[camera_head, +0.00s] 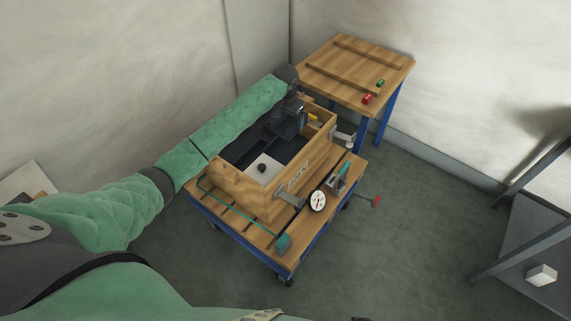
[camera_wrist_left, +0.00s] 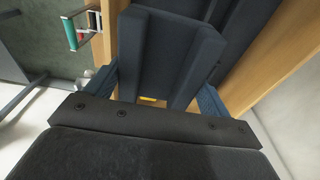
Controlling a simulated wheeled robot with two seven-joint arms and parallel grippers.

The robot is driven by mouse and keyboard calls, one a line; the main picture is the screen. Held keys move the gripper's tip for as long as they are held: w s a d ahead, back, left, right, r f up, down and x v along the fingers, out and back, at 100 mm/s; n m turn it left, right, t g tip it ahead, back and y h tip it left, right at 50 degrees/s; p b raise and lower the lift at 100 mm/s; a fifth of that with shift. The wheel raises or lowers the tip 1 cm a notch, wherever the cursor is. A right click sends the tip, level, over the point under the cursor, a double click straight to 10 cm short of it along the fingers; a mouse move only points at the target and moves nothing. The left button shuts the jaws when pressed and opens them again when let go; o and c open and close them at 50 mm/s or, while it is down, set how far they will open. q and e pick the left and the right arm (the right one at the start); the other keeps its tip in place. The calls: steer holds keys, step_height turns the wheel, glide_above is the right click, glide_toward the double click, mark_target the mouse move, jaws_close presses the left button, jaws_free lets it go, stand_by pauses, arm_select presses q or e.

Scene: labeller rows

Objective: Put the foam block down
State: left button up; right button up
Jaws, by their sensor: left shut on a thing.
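The foam block (camera_wrist_left: 150,50) is dark blue-grey with a raised channel shape and fills the middle of the left wrist view. My left gripper (camera_wrist_left: 155,92) is shut on it, with a blue finger pad at each side. In the head view my left gripper (camera_head: 287,122) reaches down over the far part of an open wooden crate (camera_head: 295,178). There the foam block is hard to tell from the dark gripper and the crate's dark inside. I cannot tell whether the block touches the crate floor. My right gripper is not in view.
The crate stands on a wooden-topped cart (camera_head: 214,212). It holds a white plate (camera_head: 264,173) with a black knob. A round gauge (camera_head: 317,200) and a teal-handled clamp (camera_head: 343,171) are at its right. A bench (camera_head: 355,70) with red and green items stands behind.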

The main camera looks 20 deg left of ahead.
mark_target(288, 123)
arm_select(q)
step_height(288, 123, down, 4)
steer(key=shift+w+a+f+b, duration=0.1)
steer(key=shift+f+b, duration=0.15)
steer(key=shift+b, duration=0.65)
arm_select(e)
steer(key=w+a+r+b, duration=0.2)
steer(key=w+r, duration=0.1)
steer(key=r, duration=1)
arm_select(q)
step_height(288, 123, down, 10)
steer(key=shift+r+p, duration=0.2)
steer(key=shift+p, duration=0.7)
steer(key=shift+f+p, duration=0.4)
steer(key=shift+f, duration=1.45)
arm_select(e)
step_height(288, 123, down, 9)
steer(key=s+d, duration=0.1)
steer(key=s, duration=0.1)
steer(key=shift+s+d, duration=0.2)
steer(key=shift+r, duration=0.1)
arm_select(q)
steer(key=o, duration=0.9)
steer(key=shift+f, duration=0.1)
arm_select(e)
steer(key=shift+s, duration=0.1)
